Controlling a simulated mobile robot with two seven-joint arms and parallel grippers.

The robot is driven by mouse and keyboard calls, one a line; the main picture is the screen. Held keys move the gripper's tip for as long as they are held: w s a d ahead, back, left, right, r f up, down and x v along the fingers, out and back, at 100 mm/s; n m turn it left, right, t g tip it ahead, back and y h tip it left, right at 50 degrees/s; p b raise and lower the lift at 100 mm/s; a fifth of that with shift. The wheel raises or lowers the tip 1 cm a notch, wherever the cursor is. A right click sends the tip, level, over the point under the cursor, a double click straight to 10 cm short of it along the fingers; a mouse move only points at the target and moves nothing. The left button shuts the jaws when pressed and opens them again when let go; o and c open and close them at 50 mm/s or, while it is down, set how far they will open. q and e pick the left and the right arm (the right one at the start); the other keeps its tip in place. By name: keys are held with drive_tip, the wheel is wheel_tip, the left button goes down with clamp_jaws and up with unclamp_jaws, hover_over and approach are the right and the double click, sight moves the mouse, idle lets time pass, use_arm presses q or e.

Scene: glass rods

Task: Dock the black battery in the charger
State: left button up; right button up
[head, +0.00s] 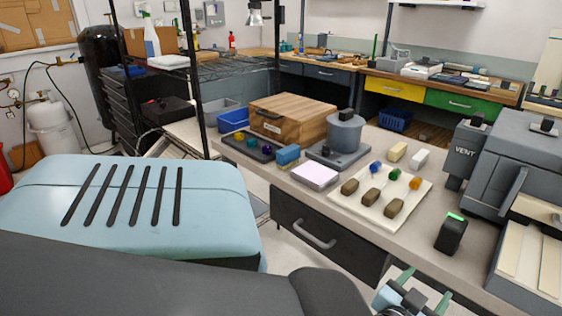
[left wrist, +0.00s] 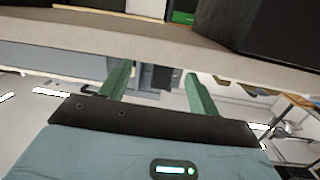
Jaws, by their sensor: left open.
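A black upright block with a lit green strip on top (head: 450,233) stands on the bench near its front edge, left of the grey machine. It looks like the battery, but I cannot be sure. I cannot make out a clearly marked charger. My left gripper (head: 426,288) is at the bottom right of the head view, in front of the bench edge and nearer to me than the block. In the left wrist view its green fingers (left wrist: 158,88) are spread wide with nothing between them. My right gripper is not in view.
The grey machine marked VENT (head: 468,150) stands on the right. A cream board (head: 345,200) with brown blocks and coloured balls lies left of the black block. A wooden box (head: 290,120) and grey pot (head: 345,135) stand farther left. A dark drawer (head: 330,238) is under the bench.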

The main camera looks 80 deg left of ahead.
use_arm(q)
drive_tip(key=s+d+f+m+g+h, duration=0.2)
drive_tip(key=s+d+f+h, duration=0.1)
drive_tip(key=s+f, duration=0.65)
drive_tip(key=s+d+f+m+g+h, duration=0.3)
drive_tip(key=s+f, duration=0.5)
drive_tip(key=f, duration=0.3)
drive_tip(key=s+d+f+g+h, duration=0.1)
drive_tip(key=s+d+f, duration=0.1)
drive_tip(key=s, duration=0.8)
drive_tip(key=s+d+f+m+g+h, duration=0.1)
drive_tip(key=s+f, duration=0.3)
drive_tip(key=s, duration=0.5)
drive_tip(key=shift+s+d+f+g+h, duration=0.2)
drive_tip(key=shift+s+d+g+h, duration=0.3)
drive_tip(key=shift+g, duration=0.3)
